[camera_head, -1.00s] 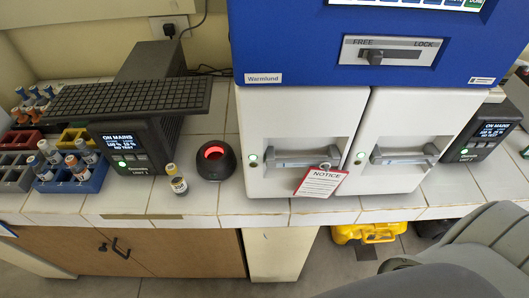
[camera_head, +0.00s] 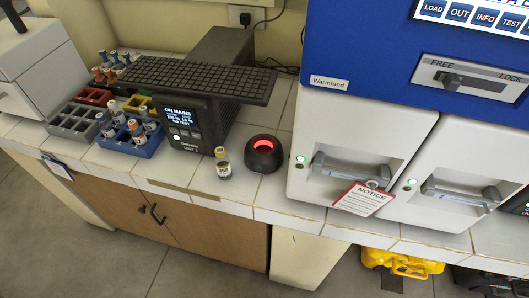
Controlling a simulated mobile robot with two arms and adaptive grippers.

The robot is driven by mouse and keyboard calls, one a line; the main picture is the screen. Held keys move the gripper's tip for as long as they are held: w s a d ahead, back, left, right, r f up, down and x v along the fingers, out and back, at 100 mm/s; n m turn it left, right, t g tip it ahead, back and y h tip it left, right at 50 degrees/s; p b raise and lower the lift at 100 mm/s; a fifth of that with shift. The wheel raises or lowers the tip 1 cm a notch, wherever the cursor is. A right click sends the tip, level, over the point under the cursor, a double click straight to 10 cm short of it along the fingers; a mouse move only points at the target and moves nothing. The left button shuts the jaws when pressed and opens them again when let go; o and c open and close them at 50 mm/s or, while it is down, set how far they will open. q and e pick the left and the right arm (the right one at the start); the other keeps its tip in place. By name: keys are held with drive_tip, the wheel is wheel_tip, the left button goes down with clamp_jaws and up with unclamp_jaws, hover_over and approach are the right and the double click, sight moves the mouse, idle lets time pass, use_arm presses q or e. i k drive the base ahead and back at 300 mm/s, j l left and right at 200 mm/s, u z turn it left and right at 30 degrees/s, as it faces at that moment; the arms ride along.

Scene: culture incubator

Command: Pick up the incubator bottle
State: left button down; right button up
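A small bottle (camera_head: 223,169) with a pale yellow top, a label and a dark lower part stands upright on the white tiled counter (camera_head: 200,187), near its front edge. It is between the dark UPS-like unit (camera_head: 183,122) on its left and a round black device with a glowing red ring (camera_head: 264,154) on its right. It is apart from the round device. Which bottle the task means is not marked, but this one stands alone. Neither of my grippers is in view.
The blue and white Warmlund incubator (camera_head: 360,140) stands at right, both doors shut; a NOTICE tag (camera_head: 363,199) hangs from the left handle. Coloured racks with tubes (camera_head: 128,140) stand at left. A dark perforated plate (camera_head: 200,77) overhangs the unit. A yellow case (camera_head: 400,262) lies below.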

sight(137, 133)
drive_tip(key=z, duration=0.3)
drive_tip(key=j+z, duration=0.25)
drive_tip(key=j, duration=0.35)
drive_tip(key=j+z, duration=0.25)
drive_tip(key=j, duration=0.35)
drive_tip(key=k+j+z, duration=0.1)
drive_tip(key=j+z, duration=0.15)
drive_tip(key=j, duration=0.35)
